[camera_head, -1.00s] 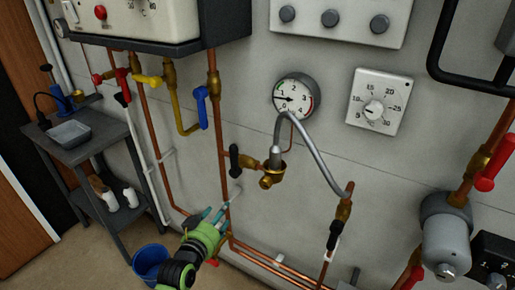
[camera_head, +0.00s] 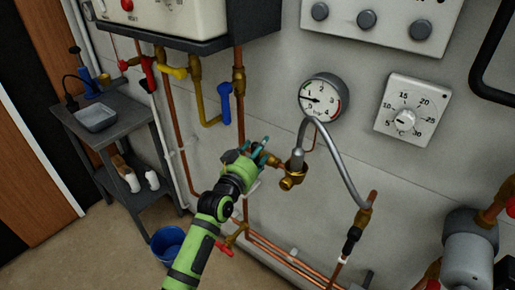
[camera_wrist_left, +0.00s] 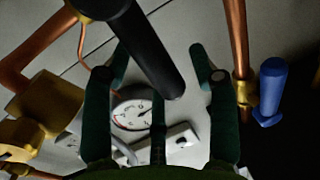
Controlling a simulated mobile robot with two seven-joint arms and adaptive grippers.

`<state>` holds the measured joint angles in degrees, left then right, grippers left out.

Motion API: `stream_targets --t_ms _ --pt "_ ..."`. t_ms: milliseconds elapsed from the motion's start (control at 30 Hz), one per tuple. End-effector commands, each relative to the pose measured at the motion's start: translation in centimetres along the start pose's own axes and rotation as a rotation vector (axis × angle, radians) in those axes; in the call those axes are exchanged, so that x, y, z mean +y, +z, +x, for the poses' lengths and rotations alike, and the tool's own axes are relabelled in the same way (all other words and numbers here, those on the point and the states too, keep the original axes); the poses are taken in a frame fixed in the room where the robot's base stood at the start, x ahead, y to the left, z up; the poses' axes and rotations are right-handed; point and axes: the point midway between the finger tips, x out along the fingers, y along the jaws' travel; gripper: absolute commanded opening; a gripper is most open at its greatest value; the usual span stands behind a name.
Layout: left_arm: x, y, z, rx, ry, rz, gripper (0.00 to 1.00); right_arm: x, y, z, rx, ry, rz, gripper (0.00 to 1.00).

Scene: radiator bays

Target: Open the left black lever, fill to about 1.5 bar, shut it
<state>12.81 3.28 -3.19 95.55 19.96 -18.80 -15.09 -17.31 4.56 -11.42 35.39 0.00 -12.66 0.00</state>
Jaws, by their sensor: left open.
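In the head view my left gripper (camera_head: 260,150) is at the wall, just left of the brass valve body (camera_head: 291,181). It hides the left black lever there. In the left wrist view the black lever (camera_wrist_left: 145,50) lies between the spread fingers of my open gripper (camera_wrist_left: 165,62); I cannot tell whether they touch it. The braided filling hose (camera_head: 345,178) runs from the brass body to the right black lever (camera_head: 352,241). The pressure gauge (camera_head: 324,100) has its needle pointing left, near the low marks. My right gripper is out of view.
A blue-handled valve (camera_head: 226,102) and a yellow one (camera_head: 172,72) sit up-left of my gripper; the blue handle (camera_wrist_left: 270,90) is close in the wrist view. A thermostat dial (camera_head: 411,110) is right of the gauge. A grey cart (camera_head: 117,133) and blue bucket (camera_head: 167,244) stand left.

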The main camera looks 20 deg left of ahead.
Motion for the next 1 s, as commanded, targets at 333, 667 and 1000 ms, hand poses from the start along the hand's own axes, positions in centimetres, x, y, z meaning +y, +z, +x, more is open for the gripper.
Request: stream_targets --t_ms 333,667,1000 --pt "0.02 0.01 0.05 0.0 0.0 -0.001 0.15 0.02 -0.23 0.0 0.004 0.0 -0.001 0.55" --pt "-0.09 -0.03 0.06 -0.003 0.0 -0.007 0.0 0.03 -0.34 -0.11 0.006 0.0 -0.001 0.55" --pt "-0.47 -0.08 0.12 -0.01 -0.002 -0.041 0.0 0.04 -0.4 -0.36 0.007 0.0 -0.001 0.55"
